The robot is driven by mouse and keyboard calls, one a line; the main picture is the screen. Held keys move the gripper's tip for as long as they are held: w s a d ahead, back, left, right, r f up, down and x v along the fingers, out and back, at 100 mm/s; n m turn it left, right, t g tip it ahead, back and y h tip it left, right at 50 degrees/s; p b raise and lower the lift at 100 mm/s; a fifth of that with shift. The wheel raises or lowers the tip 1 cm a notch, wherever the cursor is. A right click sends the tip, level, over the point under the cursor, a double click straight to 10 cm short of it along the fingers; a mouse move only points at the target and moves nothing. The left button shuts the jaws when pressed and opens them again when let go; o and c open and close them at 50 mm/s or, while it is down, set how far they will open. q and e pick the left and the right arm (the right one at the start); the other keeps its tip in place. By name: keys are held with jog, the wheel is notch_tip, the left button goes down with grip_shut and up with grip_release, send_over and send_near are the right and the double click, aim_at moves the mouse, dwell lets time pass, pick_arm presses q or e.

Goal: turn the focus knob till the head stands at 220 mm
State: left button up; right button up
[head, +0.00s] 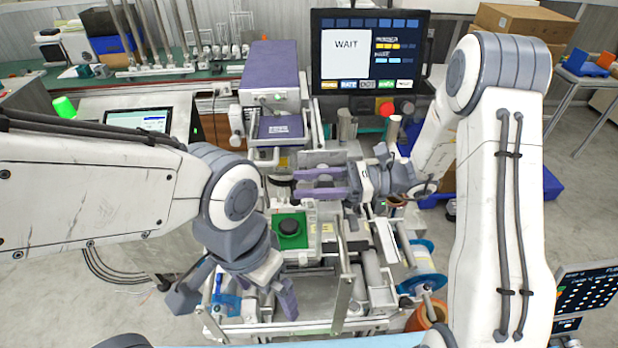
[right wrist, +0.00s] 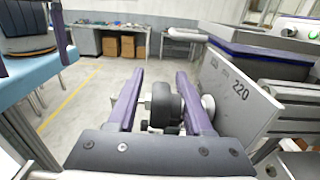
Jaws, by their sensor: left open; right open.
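In the right wrist view a dark round knob (right wrist: 166,104) on a silver stem sits between the purple fingers of my right gripper (right wrist: 160,76). The fingers are open, and I cannot tell whether either touches it. In the head view my right gripper (head: 298,184) reaches left below the purple-topped head (head: 270,72) of the machine. My left gripper (head: 250,296) is open, low over the front of the machine, apart from the knob.
A screen (head: 345,58) reading WAIT stands behind the machine, with a red button (head: 391,108) below. Open floor shows in the right wrist view.

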jog(key=shift+a, duration=0.1)
jog(key=shift+f, duration=0.1)
grip_shut()
